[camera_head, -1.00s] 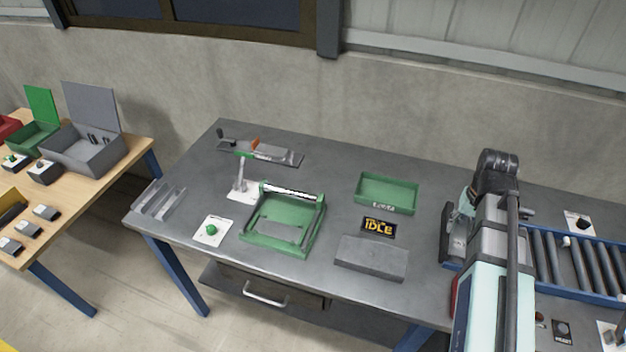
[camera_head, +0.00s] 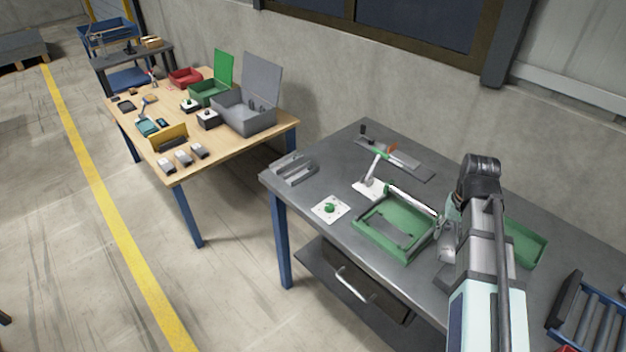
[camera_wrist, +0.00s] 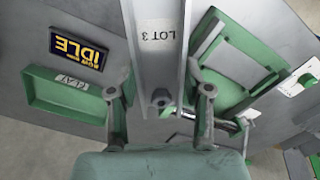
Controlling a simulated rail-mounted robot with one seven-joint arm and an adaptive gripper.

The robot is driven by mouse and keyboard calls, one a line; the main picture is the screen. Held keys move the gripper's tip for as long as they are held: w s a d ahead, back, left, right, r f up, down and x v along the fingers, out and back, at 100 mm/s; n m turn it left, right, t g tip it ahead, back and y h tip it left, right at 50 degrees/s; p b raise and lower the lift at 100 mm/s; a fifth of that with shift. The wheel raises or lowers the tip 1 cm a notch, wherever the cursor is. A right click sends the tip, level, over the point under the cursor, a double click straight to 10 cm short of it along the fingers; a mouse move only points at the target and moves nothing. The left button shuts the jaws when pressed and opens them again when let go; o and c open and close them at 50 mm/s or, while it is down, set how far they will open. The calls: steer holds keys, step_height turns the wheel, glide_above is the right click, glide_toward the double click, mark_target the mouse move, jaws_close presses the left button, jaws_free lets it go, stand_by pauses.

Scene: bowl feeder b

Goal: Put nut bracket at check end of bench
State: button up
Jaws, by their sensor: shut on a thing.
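The nut bracket (camera_wrist: 160,45) is a grey metal channel marked LOT 3, with a nut near its lower end in the wrist view. My gripper (camera_wrist: 160,92) is shut on it, one finger at each side. In the head view my gripper (camera_head: 447,222) is over the grey bench (camera_head: 330,180), just right of the green frame fixture (camera_head: 372,236). The bracket is mostly hidden there by my arm. The wrist view shows the bracket above the bench, between the green tray (camera_wrist: 45,100) and the green fixture (camera_wrist: 250,62).
A grey slotted block (camera_head: 293,168) lies at the bench's left end, near a white plate with a green button (camera_head: 330,209). A white stand (camera_head: 371,186) and a grey clamp plate (camera_head: 405,160) are behind the fixture. A wooden table (camera_head: 175,165) stands left across a gap. Rollers (camera_head: 597,325) are at right.

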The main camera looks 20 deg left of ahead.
steer(key=w+a+n+b, duration=0.1)
steer(key=w+a+b, duration=0.1)
steer(key=w+a, duration=0.3)
steer(key=w+a+b, duration=0.1)
steer(key=w+a, duration=0.1)
steer(key=a, duration=0.6)
step_height(320, 180, up, 8)
steer(key=m+b, duration=0.5)
steer(key=m, duration=0.2)
glide_above(319, 187)
step_height(319, 187, down, 20)
steer(key=p, duration=0.4)
steer(key=shift+r, duration=0.2)
steer(key=shift+f, duration=0.15)
steer(key=o, duration=1.2)
step_height(319, 187, up, 12)
steer(key=b, duration=0.2)
steer(key=shift+r+b, duration=0.2)
steer(key=shift+b, duration=0.15)
